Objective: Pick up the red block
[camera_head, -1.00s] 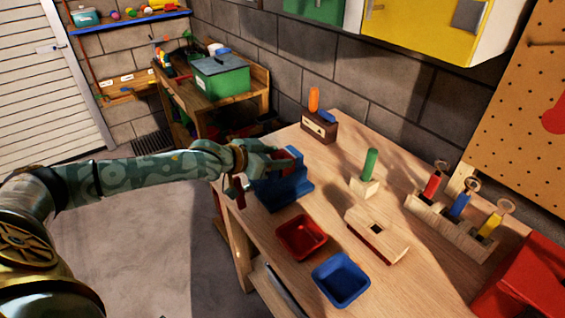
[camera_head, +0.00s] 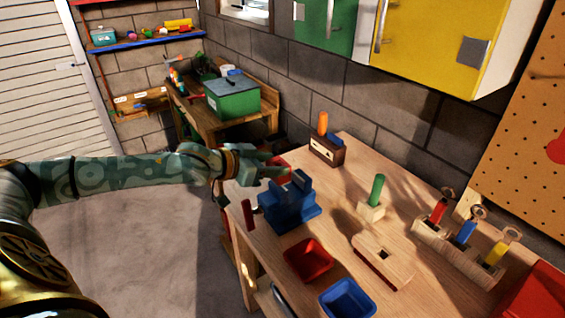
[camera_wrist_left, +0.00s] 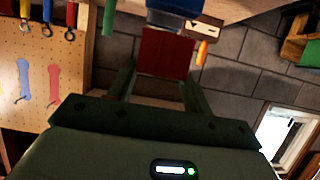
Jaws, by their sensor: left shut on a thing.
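The red block (camera_head: 281,161) is between the fingers of my left gripper (camera_head: 268,172), which is shut on it. In the left wrist view the red block (camera_wrist_left: 166,54) fills the gap between the two fingertips (camera_wrist_left: 160,75). The blue vise (camera_head: 289,209) stands at the near left edge of the workbench, with its dark red handle (camera_head: 248,214) hanging at the side. The gripper and block are just above and behind the vise jaws. My right gripper is not in view.
The wooden bench (camera_head: 345,235) also holds a red tray (camera_head: 308,262), a blue tray (camera_head: 347,299), a wooden block with a slot (camera_head: 383,262), a green peg (camera_head: 376,190) in a base, and a rack of colored tools (camera_head: 462,245). A brown box (camera_head: 326,150) stands at the back.

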